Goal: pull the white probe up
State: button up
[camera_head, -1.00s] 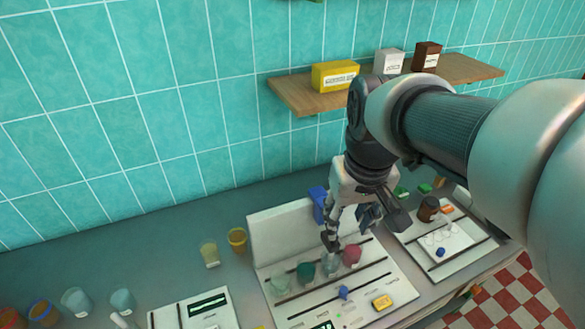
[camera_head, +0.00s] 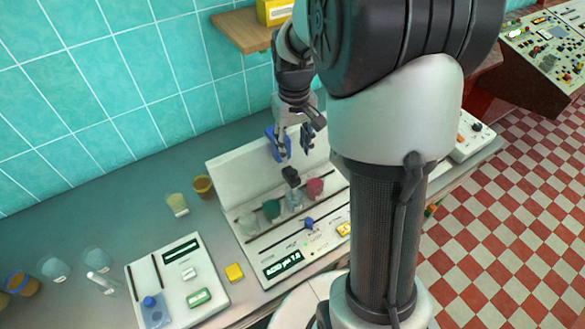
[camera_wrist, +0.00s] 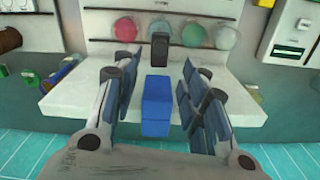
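A pale rod-like stick (camera_head: 102,281) lies at the lower left in the head view; I cannot tell if it is the white probe. A black block (camera_head: 290,177) sits over a clear vessel (camera_head: 294,200) at the white panel with the pH display (camera_head: 282,264). It also shows in the wrist view (camera_wrist: 159,46); any probe shaft under it is hidden. My gripper (camera_head: 296,150) is above the black block, empty, with its fingers apart. In the wrist view my gripper (camera_wrist: 157,90) has a blue block (camera_wrist: 157,103) visible between its fingers, beyond them.
Green (camera_head: 271,209), pink (camera_head: 315,187) and another clear vessel (camera_head: 247,222) stand in the same row. A second white panel (camera_head: 205,262) is to the left. A wooden shelf (camera_head: 240,30) hangs above.

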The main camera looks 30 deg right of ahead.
aim_at(294, 171)
notch_tip(294, 171, down, 9)
jog(key=shift+f+b, duration=0.1)
jog(key=shift+b, duration=0.75)
jog(key=shift+c, duration=0.4)
grip_shut()
